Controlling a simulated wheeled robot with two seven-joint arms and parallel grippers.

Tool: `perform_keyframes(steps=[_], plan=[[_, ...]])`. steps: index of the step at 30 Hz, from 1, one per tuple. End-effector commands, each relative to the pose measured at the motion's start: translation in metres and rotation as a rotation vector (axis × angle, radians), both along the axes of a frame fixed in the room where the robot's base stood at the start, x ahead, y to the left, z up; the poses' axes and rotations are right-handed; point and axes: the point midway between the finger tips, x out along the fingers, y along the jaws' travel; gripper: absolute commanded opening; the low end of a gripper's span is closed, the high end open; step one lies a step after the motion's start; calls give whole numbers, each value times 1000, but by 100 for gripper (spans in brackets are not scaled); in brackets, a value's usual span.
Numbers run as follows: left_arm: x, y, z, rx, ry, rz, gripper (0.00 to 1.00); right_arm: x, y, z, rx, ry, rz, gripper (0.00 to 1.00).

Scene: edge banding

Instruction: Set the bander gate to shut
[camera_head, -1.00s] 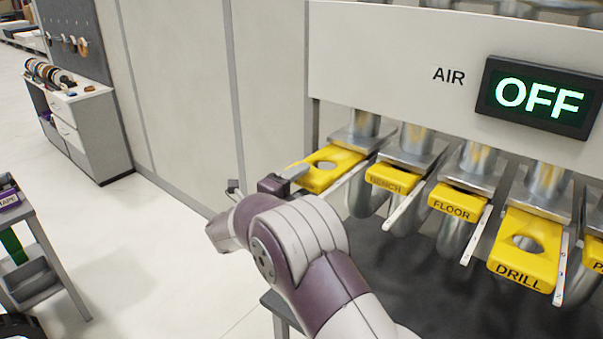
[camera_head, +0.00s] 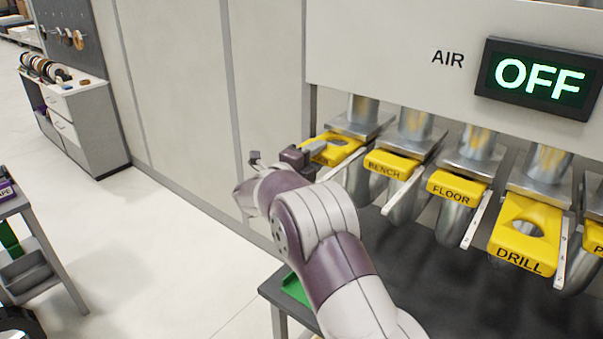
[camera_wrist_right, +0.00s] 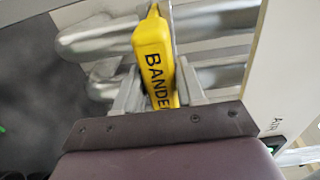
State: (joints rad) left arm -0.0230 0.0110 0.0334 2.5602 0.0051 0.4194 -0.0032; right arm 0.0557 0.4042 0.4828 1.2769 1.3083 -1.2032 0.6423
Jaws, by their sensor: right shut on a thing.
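The bander gate (camera_head: 343,155) is the yellow slide at the far left of the row, under its metal pipe. Part of its round hole shows in front of the pipe. In the right wrist view the yellow plate (camera_wrist_right: 153,55) carries the letters "BANDE", its end hidden by the gripper. My right gripper (camera_head: 308,152) is at the plate's outer end, with one finger on each side of it in the wrist view (camera_wrist_right: 158,92), shut on it. My left gripper is in neither view.
The bench gate (camera_head: 390,165), floor gate (camera_head: 457,187) and drill gate (camera_head: 522,235) stand in a row to the right. The drill gate's hole shows. The air display (camera_head: 540,78) reads OFF. A grey wall (camera_head: 180,100) is behind my arm.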

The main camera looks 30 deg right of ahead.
Motion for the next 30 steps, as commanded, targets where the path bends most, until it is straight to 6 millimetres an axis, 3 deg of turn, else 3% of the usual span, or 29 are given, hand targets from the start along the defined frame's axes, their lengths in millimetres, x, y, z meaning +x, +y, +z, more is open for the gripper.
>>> perform_keyframes(steps=[3,6,18,19,20,30], plan=[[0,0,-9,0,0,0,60,10,-27,-3,1,-2,-6,0],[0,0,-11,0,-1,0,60,16,-41,-2,1,2,-4,0],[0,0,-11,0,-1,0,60,19,-49,1,-1,1,-3,0],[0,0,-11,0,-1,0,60,19,-49,1,-1,0,-3,48],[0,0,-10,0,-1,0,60,19,-49,1,-1,0,-3,58],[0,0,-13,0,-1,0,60,18,-43,-1,-1,0,1,60]])
